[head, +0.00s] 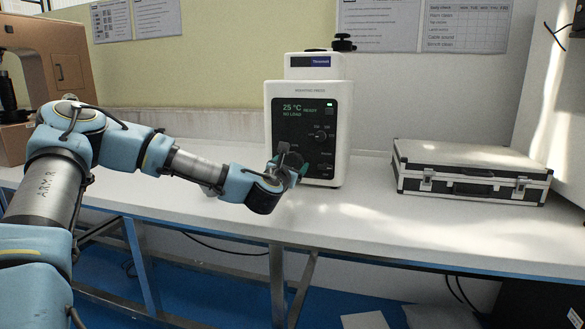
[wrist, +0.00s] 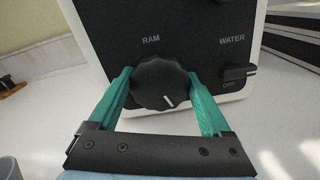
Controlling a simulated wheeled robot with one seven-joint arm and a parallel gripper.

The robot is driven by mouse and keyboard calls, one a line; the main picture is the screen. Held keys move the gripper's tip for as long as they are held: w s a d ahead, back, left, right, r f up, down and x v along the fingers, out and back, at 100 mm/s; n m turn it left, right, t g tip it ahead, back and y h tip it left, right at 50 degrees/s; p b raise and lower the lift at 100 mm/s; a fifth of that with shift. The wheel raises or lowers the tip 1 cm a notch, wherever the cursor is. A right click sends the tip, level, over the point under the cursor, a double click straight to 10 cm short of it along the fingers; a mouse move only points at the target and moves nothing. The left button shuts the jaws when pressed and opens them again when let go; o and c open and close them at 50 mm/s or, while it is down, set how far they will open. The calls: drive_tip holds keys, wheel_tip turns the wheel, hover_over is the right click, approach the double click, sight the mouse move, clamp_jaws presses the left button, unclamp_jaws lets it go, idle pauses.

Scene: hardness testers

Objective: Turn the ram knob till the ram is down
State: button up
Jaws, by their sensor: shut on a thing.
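The mounting press (head: 311,83) is a white machine with a dark front panel; its display reads 25 °C, READY and NO LOAD. The ram knob (wrist: 158,82) is black and ribbed, below the label RAM, and its white pointer line points down and slightly right in the wrist view. My gripper (wrist: 161,84) has teal fingers, one on each side of the ram knob, and is shut on it. In the head view my gripper (head: 291,166) is at the panel's lower left and hides the ram knob. The ram itself cannot be made out.
A black water knob (wrist: 238,72) sits right of the ram knob, with OFF below it. A silver and black case (head: 470,172) lies on the white bench (head: 400,225) to the right. A brown machine (head: 62,50) stands at the far left. The bench front is clear.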

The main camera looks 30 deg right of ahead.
drive_tip(key=n, duration=0.1)
drive_tip(key=n+b, duration=0.1)
drive_tip(key=n, duration=0.2)
drive_tip(key=shift+f+n+b, duration=0.25)
drive_tip(key=shift+n+b, duration=0.1)
drive_tip(key=shift+n, duration=0.05)
drive_tip(key=n+b, duration=0.1)
drive_tip(key=n, duration=0.4)
drive_tip(key=shift+w+a+b, duration=0.1)
drive_tip(key=shift+b, duration=0.3)
drive_tip(key=n+b, duration=0.1)
drive_tip(key=n, duration=0.4)
drive_tip(key=shift+n, duration=2.3)
drive_tip(key=o, duration=1.2)
drive_tip(key=shift+c, duration=0.2)
drive_tip(key=shift+r, duration=0.1)
drive_tip(key=shift+a, duration=0.1)
